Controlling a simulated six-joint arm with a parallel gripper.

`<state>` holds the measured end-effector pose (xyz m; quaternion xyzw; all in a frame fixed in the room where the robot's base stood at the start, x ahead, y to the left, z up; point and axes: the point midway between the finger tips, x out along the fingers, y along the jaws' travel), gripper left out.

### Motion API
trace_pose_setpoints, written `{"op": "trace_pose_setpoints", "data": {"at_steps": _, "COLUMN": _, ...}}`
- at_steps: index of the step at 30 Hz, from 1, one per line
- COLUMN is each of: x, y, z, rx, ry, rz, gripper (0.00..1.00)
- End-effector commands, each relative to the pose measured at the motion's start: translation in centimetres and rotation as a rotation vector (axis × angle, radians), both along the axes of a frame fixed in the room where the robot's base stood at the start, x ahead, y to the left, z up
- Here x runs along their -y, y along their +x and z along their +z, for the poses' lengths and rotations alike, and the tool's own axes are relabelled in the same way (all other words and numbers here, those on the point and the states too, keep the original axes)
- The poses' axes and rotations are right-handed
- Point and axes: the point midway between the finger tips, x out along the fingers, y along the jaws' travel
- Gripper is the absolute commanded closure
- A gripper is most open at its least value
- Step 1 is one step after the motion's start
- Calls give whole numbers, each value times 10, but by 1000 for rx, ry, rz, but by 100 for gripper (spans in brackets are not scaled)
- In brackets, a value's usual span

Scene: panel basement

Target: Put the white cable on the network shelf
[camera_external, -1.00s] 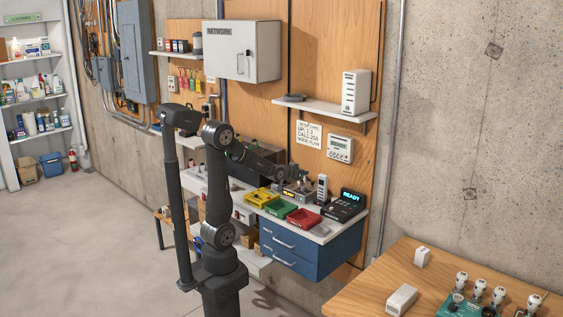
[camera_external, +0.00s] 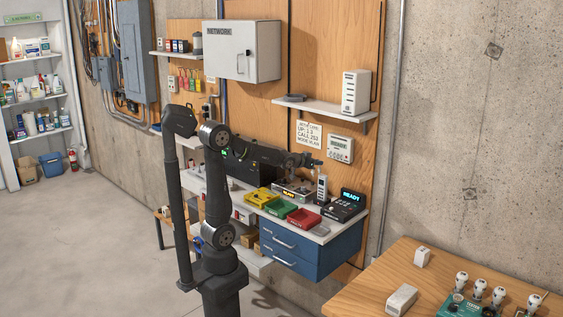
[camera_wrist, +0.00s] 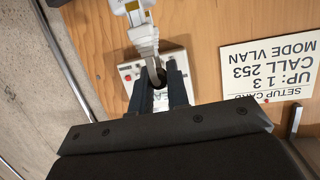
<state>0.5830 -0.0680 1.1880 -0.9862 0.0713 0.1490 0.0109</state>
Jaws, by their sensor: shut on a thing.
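My gripper (camera_external: 318,163) is above the right part of the workbench, in front of the wall and lower than the network shelf (camera_external: 325,112). In the wrist view, my gripper (camera_wrist: 163,72) is shut on the white cable (camera_wrist: 147,40), a pale length with a white end piece that extends beyond the fingertips. The fingers hide part of it, and it is too small to make out clearly in the external view. The network shelf is a white wall shelf to the right of the grey NETWORK cabinet (camera_external: 243,52).
A white router (camera_external: 355,92) stands at the shelf's right end and a dark flat device (camera_external: 291,97) lies at its left. The shelf's middle is clear. A setup card (camera_external: 309,134) and a wall meter (camera_external: 340,148) hang below.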

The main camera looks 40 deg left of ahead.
Motion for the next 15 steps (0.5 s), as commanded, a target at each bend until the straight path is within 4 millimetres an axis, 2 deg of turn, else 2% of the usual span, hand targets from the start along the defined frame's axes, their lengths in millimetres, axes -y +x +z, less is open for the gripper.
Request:
{"op": "trace_pose_setpoints", "data": {"at_steps": 3, "x": 24, "y": 6, "z": 4, "rx": 0, "ry": 2, "rz": -49, "gripper": 100}}
{"op": "trace_pose_setpoints", "data": {"at_steps": 15, "x": 95, "y": 17, "z": 15, "rx": 0, "ry": 3, "rz": -194, "gripper": 100}}
